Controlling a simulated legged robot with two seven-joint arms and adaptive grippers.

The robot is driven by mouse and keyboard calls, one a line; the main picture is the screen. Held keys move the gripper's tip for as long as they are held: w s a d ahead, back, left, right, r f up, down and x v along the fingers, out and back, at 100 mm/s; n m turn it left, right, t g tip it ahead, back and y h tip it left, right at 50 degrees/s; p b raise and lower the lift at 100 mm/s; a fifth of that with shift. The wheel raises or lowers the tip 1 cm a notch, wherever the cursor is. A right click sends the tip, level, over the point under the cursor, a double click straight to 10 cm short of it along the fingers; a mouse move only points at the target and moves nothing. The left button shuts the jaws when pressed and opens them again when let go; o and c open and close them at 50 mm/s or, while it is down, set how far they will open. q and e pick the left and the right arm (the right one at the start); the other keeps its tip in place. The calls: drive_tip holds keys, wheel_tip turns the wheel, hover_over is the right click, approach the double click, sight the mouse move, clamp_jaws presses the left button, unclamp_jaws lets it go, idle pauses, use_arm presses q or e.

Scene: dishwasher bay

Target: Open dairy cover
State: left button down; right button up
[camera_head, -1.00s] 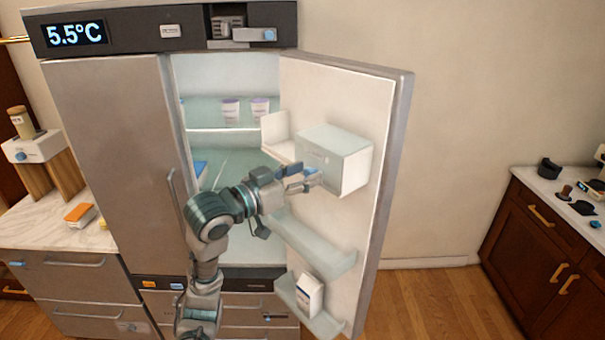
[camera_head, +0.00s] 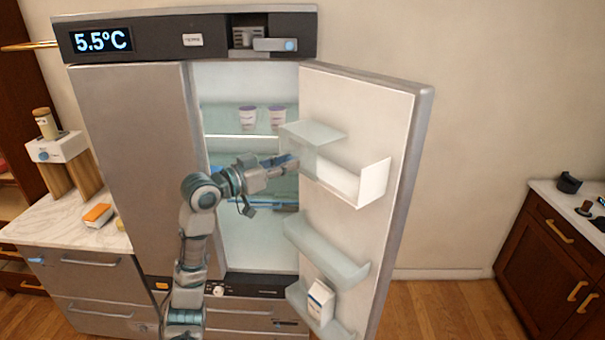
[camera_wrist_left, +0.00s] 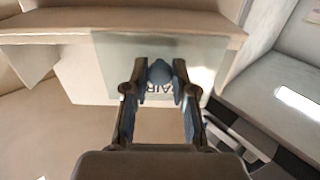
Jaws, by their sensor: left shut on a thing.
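The translucent dairy cover (camera_head: 313,133) sits over the left part of the white dairy bin (camera_head: 373,182) high on the inside of the open fridge door. The bin's right part is uncovered. My left gripper (camera_head: 288,162) is at the cover's front left and is shut on its small handle. In the left wrist view the gripper (camera_wrist_left: 160,88) closes around a blue knob, with the pale cover (camera_wrist_left: 208,58) behind it. The fingers hide much of the handle. My right gripper is not in view.
The right fridge door (camera_head: 400,220) stands open. Lower door shelves hold a white carton (camera_head: 320,300). Two cups (camera_head: 262,117) stand on an inner shelf. A counter with an orange item (camera_head: 98,214) is at left; a brown cabinet is at right.

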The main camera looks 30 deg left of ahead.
use_arm(q)
drive_tip(key=shift+w+a+r, duration=0.1)
drive_tip(key=shift+w+a, duration=0.15)
drive_tip(key=shift+a, duration=0.55)
drive_tip(key=shift+d, duration=0.1)
drive_tip(key=c, duration=0.9)
unclamp_jaws()
drive_tip(key=shift+d, duration=0.1)
drive_tip(key=shift+c, duration=0.2)
drive_tip(key=shift+w+d, duration=0.1)
drive_tip(key=v, duration=1.2)
drive_tip(key=shift+w, duration=0.1)
